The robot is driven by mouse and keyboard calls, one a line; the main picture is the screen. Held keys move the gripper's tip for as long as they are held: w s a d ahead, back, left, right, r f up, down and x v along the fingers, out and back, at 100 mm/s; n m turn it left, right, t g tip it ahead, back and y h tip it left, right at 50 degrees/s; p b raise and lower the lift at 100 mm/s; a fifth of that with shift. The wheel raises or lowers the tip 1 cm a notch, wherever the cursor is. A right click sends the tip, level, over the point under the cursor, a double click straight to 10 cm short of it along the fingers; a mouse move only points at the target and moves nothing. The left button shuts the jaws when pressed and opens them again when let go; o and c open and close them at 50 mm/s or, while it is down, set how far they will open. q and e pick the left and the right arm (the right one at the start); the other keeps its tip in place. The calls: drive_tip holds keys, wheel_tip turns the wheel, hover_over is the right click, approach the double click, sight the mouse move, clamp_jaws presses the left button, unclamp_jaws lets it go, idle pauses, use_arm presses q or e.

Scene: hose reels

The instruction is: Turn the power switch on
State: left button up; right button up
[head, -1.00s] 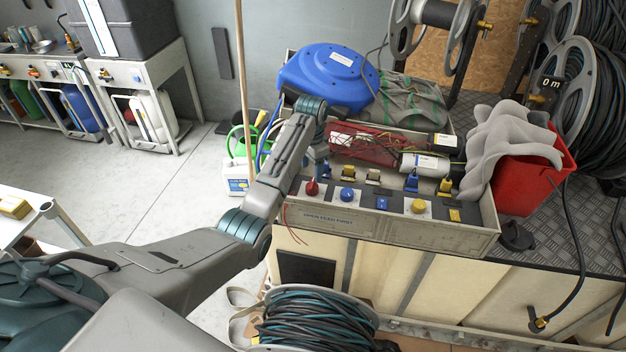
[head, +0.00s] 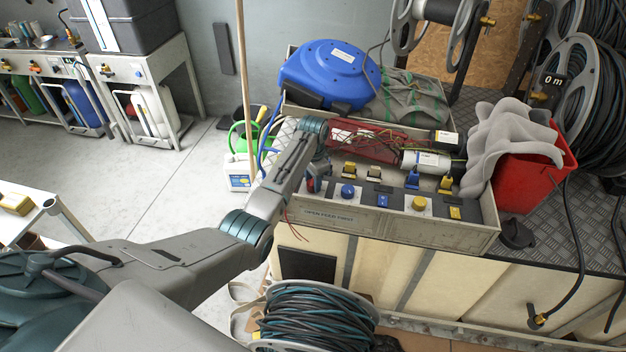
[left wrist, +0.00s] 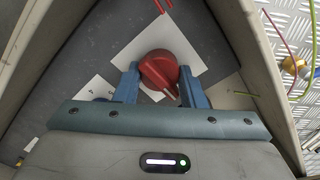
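A red rotary switch (left wrist: 159,70) with a pale pointer mark sits on a white square plate (left wrist: 183,45) in the left wrist view. The pointer mark points down and slightly right there. My left gripper (left wrist: 159,82) has its two blue fingers on either side of the switch. Their inner edges look close to its sides; I cannot tell whether they press on it. In the head view my left gripper (head: 316,172) is over the left end of the control box (head: 400,228) and hides most of the red switch. My right gripper is not in view.
Wires and a red block (head: 362,141) lie behind. A blue reel (head: 330,76) is at the back, a red bucket (head: 530,175) at right.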

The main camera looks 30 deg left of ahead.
use_arm(q)
drive_tip(key=shift+r, duration=0.1)
drive_tip(key=shift+r+m+p, duration=0.15)
drive_tip(key=shift+m+p, duration=1.1)
drive_tip(key=shift+m, duration=0.15)
drive_tip(key=m+p, duration=0.2)
drive_tip(key=m, duration=0.2)
drive_tip(key=shift+w+m, duration=0.1)
drive_tip(key=shift+m, duration=0.2)
drive_tip(key=m+p, duration=0.1)
drive_tip(key=m, duration=0.4)
drive_tip(key=shift+p, duration=0.4)
drive_tip(key=m, duration=0.5)
drive_tip(key=shift+p, duration=0.4)
drive_tip(key=shift+m, duration=0.3)
drive_tip(key=o, duration=1)
